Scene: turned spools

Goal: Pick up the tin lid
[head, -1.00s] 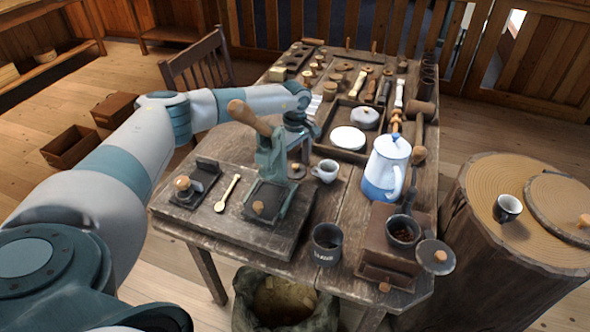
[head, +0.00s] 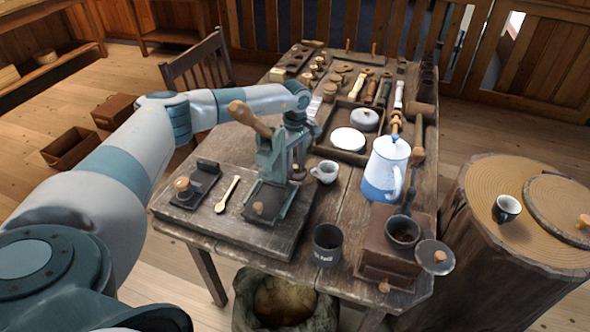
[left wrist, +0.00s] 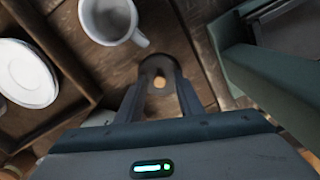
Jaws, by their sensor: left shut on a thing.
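The tin lid (left wrist: 156,68) is a small dark round disc with a wooden knob, seen in the left wrist view between my fingertips. My left gripper (left wrist: 158,84) is shut on it, low over the table planks. In the head view the lid (head: 297,169) shows only as a small dark shape with a brown knob behind the green press, near the white cup. My left gripper (head: 298,158) there is partly hidden by the press. I cannot tell whether the lid still touches the table. My right gripper is not in view.
The green lever press (head: 272,170) stands just in front of my left gripper. A white cup (head: 325,172) is close on the right. A wooden tray (head: 345,153) with a white dish lies behind. A blue-white pot (head: 384,170) stands farther right.

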